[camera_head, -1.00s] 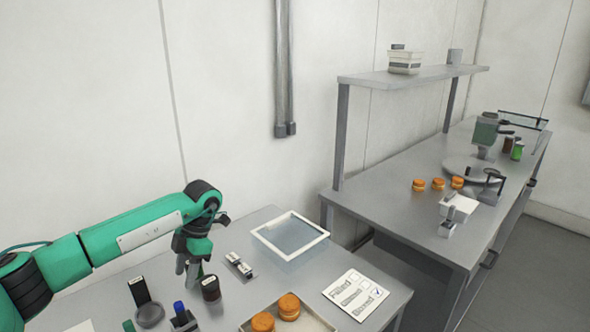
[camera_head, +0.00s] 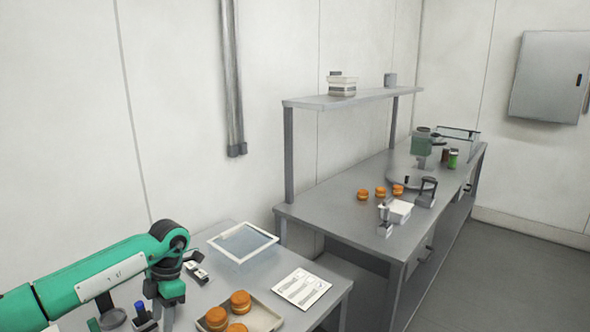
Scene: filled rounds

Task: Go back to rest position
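My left gripper (camera_head: 164,304) hangs from the green arm that comes in from the left, over the near table (camera_head: 217,284). Its fingers point down, and their gap does not show clearly, so I cannot tell whether they are open or shut. It is beside a small blue-topped item (camera_head: 140,308) and left of the tray (camera_head: 266,315) of orange-brown filled rounds (camera_head: 241,302). The dark jar near it earlier is not clearly visible now. My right gripper is not in view.
A white-framed clear panel (camera_head: 243,243) and a printed card (camera_head: 301,288) lie on the near table. The far bench (camera_head: 335,205) holds several rounds (camera_head: 381,192), a small white device (camera_head: 399,211) and a green machine (camera_head: 422,143). A shelf (camera_head: 352,99) stands above it. The floor (camera_head: 486,270) at right is clear.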

